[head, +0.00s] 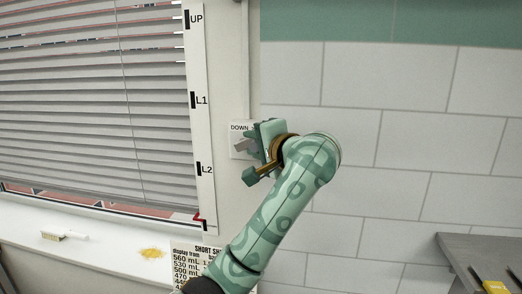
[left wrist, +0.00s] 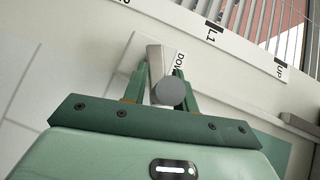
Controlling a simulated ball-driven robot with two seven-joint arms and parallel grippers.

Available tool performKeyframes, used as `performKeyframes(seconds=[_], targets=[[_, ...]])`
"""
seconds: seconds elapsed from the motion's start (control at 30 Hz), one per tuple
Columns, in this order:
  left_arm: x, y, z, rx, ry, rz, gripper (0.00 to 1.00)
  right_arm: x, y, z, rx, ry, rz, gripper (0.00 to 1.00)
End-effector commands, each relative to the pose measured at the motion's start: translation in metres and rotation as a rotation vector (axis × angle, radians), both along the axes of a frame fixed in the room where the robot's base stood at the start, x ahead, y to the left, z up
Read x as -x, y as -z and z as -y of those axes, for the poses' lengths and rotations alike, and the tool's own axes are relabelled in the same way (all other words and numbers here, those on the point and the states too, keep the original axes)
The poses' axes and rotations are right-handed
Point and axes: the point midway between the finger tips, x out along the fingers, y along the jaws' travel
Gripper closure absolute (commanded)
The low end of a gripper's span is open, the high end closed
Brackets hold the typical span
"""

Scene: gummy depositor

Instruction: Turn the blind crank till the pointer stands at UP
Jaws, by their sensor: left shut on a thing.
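The blind (head: 90,95) hangs low over the window. Beside it a white scale strip (head: 197,125) carries marks UP, L1 and L2 from top to bottom. The red pointer (head: 202,221) stands at the strip's bottom end, below L2. The crank (head: 242,145) is on a white plate lettered DOWN on the wall post, partly hidden by my left gripper (head: 257,146). In the left wrist view my left gripper (left wrist: 158,88) is shut on the crank, whose grey round knob (left wrist: 168,92) shows between the fingers. My right gripper is out of view.
A white sill (head: 110,255) below the blind bears a small brush (head: 63,236) and yellow crumbs (head: 151,253). A printed notice (head: 190,258) is below the strip. A grey table (head: 475,246) stands at lower right. The tiled wall right of my arm is bare.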

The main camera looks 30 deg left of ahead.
Motion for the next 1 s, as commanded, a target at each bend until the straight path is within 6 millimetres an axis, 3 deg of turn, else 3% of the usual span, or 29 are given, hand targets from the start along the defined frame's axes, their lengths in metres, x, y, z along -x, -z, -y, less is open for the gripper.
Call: performKeyframes(seconds=[0.27, 0.53, 0.57, 0.6, 1.0], targets=[[0.003, -0.011, -0.006, -0.018, -0.012, 0.017, 0.86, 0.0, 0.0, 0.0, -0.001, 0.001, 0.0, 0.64], [0.009, -0.033, -0.026, -0.017, -0.018, 0.018, 0.77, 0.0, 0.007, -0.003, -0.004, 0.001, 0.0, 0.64], [0.009, -0.035, -0.028, -0.018, -0.019, 0.018, 0.78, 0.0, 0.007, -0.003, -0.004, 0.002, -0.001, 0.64], [0.009, -0.037, -0.029, -0.017, -0.018, 0.018, 0.96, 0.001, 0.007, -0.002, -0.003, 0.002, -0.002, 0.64], [0.009, -0.029, -0.034, -0.011, -0.011, 0.01, 0.95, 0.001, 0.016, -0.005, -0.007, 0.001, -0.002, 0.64]])
